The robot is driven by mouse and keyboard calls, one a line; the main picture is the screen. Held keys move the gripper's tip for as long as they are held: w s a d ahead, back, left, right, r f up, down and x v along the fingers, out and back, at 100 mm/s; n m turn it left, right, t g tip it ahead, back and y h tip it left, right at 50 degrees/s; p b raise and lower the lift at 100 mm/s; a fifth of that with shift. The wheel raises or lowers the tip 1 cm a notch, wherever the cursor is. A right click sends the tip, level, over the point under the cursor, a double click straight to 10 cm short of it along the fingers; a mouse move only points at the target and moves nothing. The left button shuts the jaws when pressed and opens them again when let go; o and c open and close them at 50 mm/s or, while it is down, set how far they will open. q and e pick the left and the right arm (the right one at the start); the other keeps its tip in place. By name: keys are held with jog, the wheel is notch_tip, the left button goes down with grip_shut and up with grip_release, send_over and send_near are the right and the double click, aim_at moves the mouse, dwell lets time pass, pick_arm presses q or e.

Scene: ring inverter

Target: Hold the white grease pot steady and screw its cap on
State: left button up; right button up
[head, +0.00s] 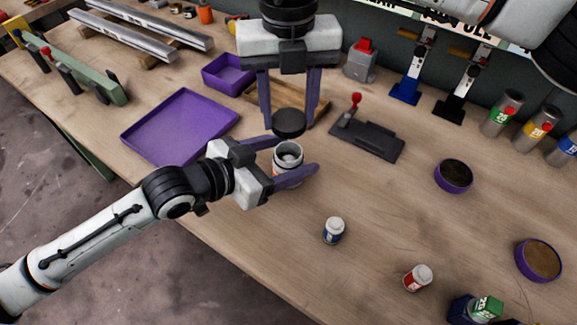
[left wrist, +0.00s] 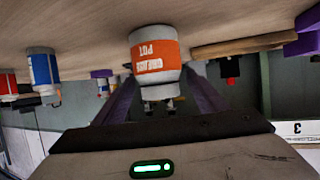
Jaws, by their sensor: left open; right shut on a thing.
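The grease pot (head: 288,152) stands upright and uncapped on the workbench, white with an orange label. In the left wrist view the same pot (left wrist: 155,58) appears upside down, with its label readable. My left gripper (head: 282,161) is open, its purple fingers on either side of the pot; I cannot tell whether either touches it. My right gripper (head: 289,116) points down and is shut on the round black cap (head: 289,123). The cap is held level, just beyond the pot's mouth in the head view, apart from it.
A purple tray (head: 182,125) lies left of the pot, and a dark plate with a red-knobbed lever (head: 368,137) lies right. A blue-labelled bottle (head: 334,231) and a red-labelled bottle (head: 418,277) stand nearer the front. Purple round dishes (head: 454,176) sit at the right.

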pick_arm(q)
jog(key=c, duration=1.5)
pick_arm(e)
jog(key=shift+f, duration=2.5)
jog(key=shift+f, duration=0.1)
